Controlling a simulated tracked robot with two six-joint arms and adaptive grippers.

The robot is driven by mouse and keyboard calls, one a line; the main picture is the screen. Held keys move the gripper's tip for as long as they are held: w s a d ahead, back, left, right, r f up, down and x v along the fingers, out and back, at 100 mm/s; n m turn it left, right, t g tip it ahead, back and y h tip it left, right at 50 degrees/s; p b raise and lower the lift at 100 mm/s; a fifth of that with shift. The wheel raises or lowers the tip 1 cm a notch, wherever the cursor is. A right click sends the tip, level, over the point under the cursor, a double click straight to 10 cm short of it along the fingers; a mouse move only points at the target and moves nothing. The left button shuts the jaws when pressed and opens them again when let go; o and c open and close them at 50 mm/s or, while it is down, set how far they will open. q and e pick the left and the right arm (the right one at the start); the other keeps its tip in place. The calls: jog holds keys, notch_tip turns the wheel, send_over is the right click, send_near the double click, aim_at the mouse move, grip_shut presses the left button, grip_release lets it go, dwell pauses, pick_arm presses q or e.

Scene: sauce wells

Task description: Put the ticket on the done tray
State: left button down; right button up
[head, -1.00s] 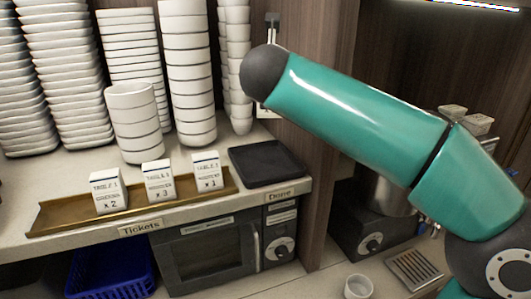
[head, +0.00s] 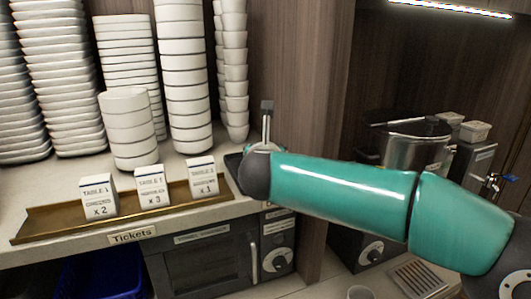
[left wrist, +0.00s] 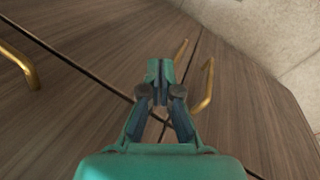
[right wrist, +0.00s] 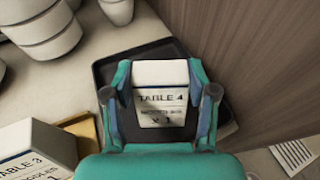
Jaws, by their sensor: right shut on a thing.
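My right gripper (right wrist: 160,92) is shut on a white ticket block (right wrist: 161,76) marked TABLE 4, x 1. The ticket shows against the black done tray (right wrist: 150,51) in the right wrist view. I cannot tell whether it touches the tray. In the head view only the left edge of the tray (head: 233,162) shows; my right arm hides the rest, the held ticket and the gripper fingers. My left gripper (left wrist: 159,70) is shut and empty, in front of wooden cabinet doors.
A brass ticket rail (head: 50,228) left of the tray holds three white tickets (head: 152,187). Stacks of white bowls (head: 185,75) stand behind. A wooden panel (right wrist: 250,60) rises close on the tray's right.

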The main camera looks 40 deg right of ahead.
jog(key=o, duration=1.3)
jog(key=shift+c, duration=0.2)
jog(key=shift+s+a+r, duration=0.1)
jog(key=shift+s+a, duration=0.05)
jog(key=shift+s, duration=0.05)
jog(key=b+v, duration=0.1)
jog(key=v, duration=1)
jog(key=shift+s+a+b, duration=0.15)
jog(key=shift+s+b, duration=0.1)
jog(key=shift+b, duration=0.15)
jog(key=shift+r, duration=0.25)
